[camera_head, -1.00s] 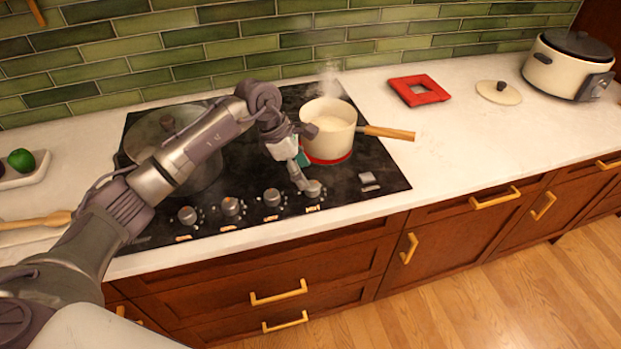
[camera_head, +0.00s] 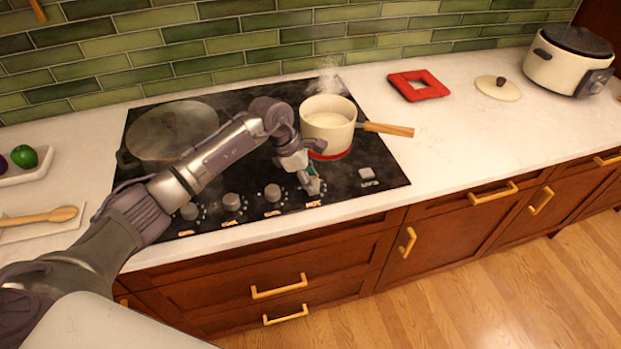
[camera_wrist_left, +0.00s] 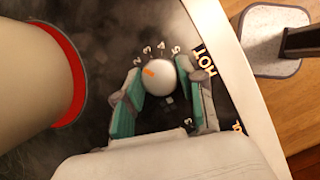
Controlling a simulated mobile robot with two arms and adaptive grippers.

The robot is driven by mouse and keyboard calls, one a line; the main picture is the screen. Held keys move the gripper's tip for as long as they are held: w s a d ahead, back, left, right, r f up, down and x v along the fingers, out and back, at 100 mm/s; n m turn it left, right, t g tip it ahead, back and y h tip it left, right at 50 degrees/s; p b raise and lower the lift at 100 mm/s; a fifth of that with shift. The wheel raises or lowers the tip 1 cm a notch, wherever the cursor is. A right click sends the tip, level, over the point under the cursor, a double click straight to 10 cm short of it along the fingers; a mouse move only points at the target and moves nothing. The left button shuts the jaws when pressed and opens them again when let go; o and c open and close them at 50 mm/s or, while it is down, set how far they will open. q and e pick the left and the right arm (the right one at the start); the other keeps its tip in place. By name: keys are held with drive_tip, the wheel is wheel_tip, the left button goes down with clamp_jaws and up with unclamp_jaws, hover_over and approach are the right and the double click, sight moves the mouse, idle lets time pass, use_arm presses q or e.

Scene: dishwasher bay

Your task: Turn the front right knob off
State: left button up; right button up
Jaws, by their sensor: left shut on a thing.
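The front right knob (camera_wrist_left: 157,76) is pale and round with an orange mark pointing to the left in the left wrist view. Printed numbers and the word HOT surround it. My left gripper (camera_head: 312,186) reaches down onto it at the right end of the knob row. In the wrist view, the gripper's teal pads (camera_wrist_left: 155,88) stand on both sides of the knob, shut on it. In the head view the gripper mostly hides the knob. A cream saucepan (camera_head: 327,117) steams on a burner glowing red behind the gripper. My right gripper is not in view.
Other knobs (camera_head: 272,193) line the cooktop front to the left. A lidded pan (camera_head: 170,132) stands at the back left. The saucepan's wooden handle (camera_head: 388,129) sticks out right. A red trivet (camera_head: 418,85) and a lid (camera_head: 498,88) lie on the counter.

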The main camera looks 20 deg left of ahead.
use_arm(q)
drive_tip(key=shift+c, duration=0.6)
drive_tip(key=shift+n, duration=0.4)
drive_tip(key=n+t+b, duration=0.1)
drive_tip(key=n, duration=0.1)
drive_tip(key=n+t+y+b, duration=0.1)
drive_tip(key=n, duration=0.2)
drive_tip(key=shift+d+n+y, duration=0.1)
drive_tip(key=shift+n+y, duration=0.2)
drive_tip(key=n+y+b, duration=0.1)
drive_tip(key=n, duration=0.2)
drive_tip(key=shift+s+t+b, duration=0.1)
drive_tip(key=shift+t+b, duration=0.2)
drive_tip(key=shift+t, duration=0.1)
drive_tip(key=shift+n+y+b, duration=0.4)
drive_tip(key=shift+n+b, duration=0.2)
drive_tip(key=shift+n, duration=0.6)
drive_tip(key=o, duration=1.1)
